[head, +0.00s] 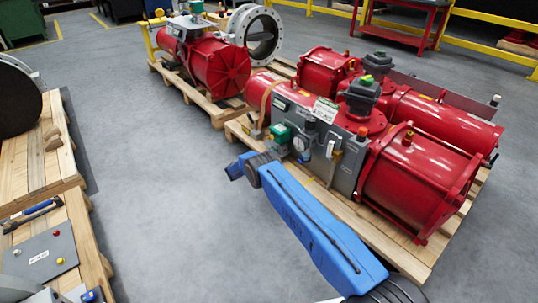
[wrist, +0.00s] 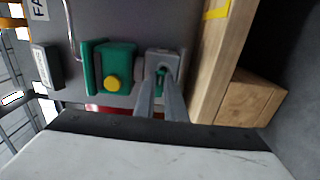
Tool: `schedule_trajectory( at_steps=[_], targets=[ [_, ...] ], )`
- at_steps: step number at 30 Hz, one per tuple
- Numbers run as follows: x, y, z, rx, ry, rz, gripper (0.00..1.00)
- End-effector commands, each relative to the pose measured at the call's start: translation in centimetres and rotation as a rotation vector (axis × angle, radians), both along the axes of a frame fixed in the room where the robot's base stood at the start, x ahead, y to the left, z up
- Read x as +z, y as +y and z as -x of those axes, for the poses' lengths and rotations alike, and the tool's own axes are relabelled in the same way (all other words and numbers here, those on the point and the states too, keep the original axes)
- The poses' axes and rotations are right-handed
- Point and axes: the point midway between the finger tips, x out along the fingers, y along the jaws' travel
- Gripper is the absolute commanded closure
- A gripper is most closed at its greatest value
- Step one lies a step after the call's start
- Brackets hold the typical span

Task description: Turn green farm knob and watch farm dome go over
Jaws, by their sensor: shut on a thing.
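In the wrist view, my gripper (wrist: 160,88) has its two grey fingers close together at a small green knob (wrist: 162,76). The knob sits in a grey square fitting and shows between the fingertips; the fingers look shut on it. Left of it is a green block (wrist: 115,68) with a yellow button. In the head view the green block (head: 281,134) is on the grey panel, and my wrist hides the knob there. Two dark domes stand on the red actuators: a nearer one (head: 362,97) with a green top, and a farther one (head: 377,62). I cannot tell which is the farm dome.
Red actuator cylinders (head: 405,180) lie on a wooden pallet (head: 385,240). In the wrist view, a wooden beam (wrist: 222,60) runs close to the right of the fingers. Another pallet (head: 85,225) with a grey plate is at left. The grey floor between them is clear.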

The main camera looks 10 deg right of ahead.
Motion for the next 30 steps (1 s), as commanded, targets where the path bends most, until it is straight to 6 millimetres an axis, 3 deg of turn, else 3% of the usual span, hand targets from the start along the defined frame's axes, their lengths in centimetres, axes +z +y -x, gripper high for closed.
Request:
schedule_trajectory(
  at_steps=[7, 8, 10, 22, 30],
  targets=[
    [-0.3, 0.1, 0.2, 0.0, 0.004, 0.0, 1.0],
    [-0.3, 0.1, 0.2, 0.0, 0.004, 0.0, 0.87],
    [-0.3, 0.1, 0.1, 0.0, 0.004, 0.0, 0.71],
    [-0.1, 0.5, 0.3, 0.001, 0.002, 0.0, 0.71],
    [-0.1, 4.2, 2.3, 0.003, 0.003, 0.001, 0.71]
  ],
)
